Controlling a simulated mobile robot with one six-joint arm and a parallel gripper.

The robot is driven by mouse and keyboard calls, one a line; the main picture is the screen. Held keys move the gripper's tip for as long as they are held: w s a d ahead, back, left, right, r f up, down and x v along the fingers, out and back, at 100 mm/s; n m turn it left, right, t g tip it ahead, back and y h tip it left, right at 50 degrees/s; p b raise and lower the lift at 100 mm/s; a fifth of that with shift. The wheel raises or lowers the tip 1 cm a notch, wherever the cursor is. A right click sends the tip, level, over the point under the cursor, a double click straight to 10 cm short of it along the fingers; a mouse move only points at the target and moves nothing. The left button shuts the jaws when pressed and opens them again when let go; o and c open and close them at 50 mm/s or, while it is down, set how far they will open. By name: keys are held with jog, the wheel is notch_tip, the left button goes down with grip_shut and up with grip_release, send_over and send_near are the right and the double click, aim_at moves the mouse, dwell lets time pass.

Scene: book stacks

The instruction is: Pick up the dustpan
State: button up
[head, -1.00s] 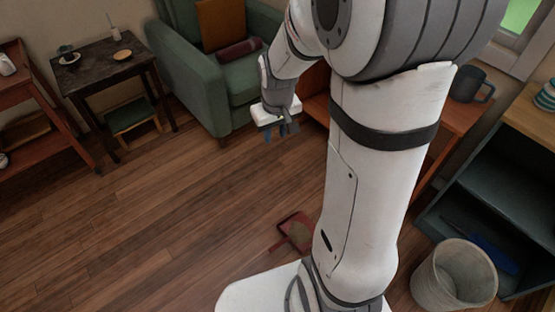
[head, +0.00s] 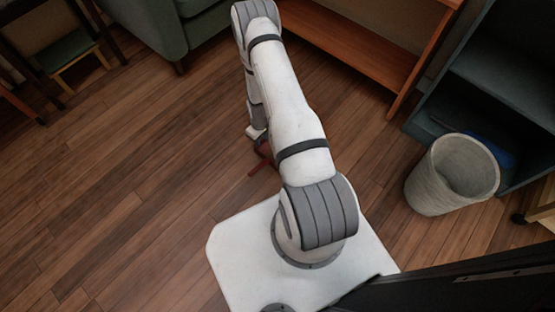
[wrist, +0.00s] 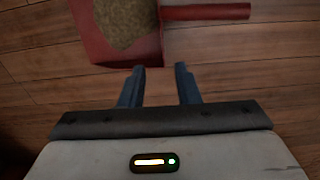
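The dustpan (wrist: 120,50) is red with a tan-brown patch in its pan. In the wrist view it lies on the floor at the top, with its red handle (wrist: 205,12) reaching to the right. My gripper (wrist: 159,68) is open and empty, its two blue-grey fingers apart and pointing towards the pan's near edge and the handle's base. I cannot tell the height gap between them. In the head view only a red part of the dustpan (head: 260,166) shows beside my arm.
A grey waste bin (head: 452,177) stands on the right, before a dark shelf (head: 480,85). An orange-brown wooden bench (head: 350,45) and a green armchair (head: 160,30) stand at the back. The wooden floor (head: 130,190) on the left is clear.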

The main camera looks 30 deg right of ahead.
aim_at(265, 156)
jog(key=f+b, duration=0.1)
jog(key=f, duration=0.3)
jog(key=s+f+b, duration=0.1)
jog(key=f+b, duration=0.1)
jog(key=f, duration=0.2)
jog(key=s+f+b, duration=0.1)
jog(key=f+b, duration=0.1)
jog(key=f, duration=0.2)
jog(key=shift+d, duration=0.15)
jog(key=shift+f+b, duration=0.45)
grip_shut()
jog(key=shift+r, duration=0.1)
